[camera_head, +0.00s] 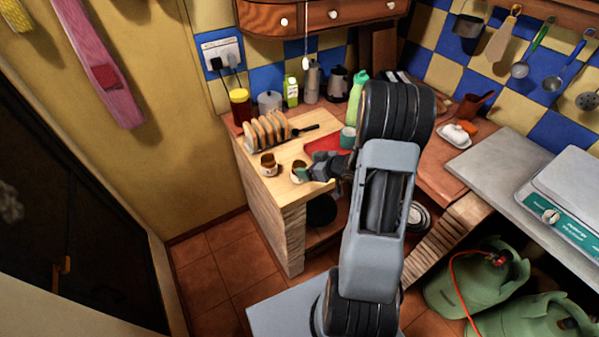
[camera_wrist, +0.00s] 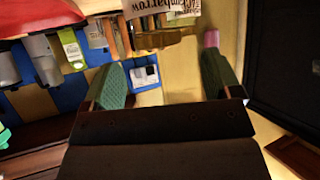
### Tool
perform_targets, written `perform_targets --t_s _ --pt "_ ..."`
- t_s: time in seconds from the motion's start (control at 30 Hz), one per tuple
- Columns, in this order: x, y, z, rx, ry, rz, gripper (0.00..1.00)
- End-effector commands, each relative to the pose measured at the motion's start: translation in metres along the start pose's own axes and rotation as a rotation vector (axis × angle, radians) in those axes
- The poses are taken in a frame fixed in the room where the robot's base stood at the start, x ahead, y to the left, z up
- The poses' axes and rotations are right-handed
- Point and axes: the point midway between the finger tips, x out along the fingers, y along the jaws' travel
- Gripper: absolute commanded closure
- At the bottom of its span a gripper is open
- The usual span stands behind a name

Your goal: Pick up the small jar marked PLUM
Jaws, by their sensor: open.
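Two small jars with pale labels stand on the wooden counter in the head view. The left jar (camera_head: 268,164) is clear of my gripper. The right jar (camera_head: 298,167) is close to my gripper (camera_head: 308,175), which partly overlaps it. I cannot read either label there, so I cannot tell which one is PLUM. In the wrist view my gripper (camera_wrist: 164,72) is open, with green pads apart and nothing shut between them. A white label (camera_wrist: 170,9) with large dark letters, partly cut off, shows at the top edge; PLUM is not legible.
Bottles and pots line the back wall. The counter's front left edge (camera_head: 262,190) is close to the jars.

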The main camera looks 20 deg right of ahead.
Motion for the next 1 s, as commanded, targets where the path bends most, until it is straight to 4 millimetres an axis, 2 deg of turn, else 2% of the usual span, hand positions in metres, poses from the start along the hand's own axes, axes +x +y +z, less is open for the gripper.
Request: perform_targets --t_s 0.4,0.77,1.0 --pt "0.046 0.001 0.004 0.000 0.000 -0.001 0.16" --pt "0.053 0.001 0.004 0.000 0.000 0.001 0.16" --pt "0.053 0.001 0.004 0.000 0.000 0.001 0.38"
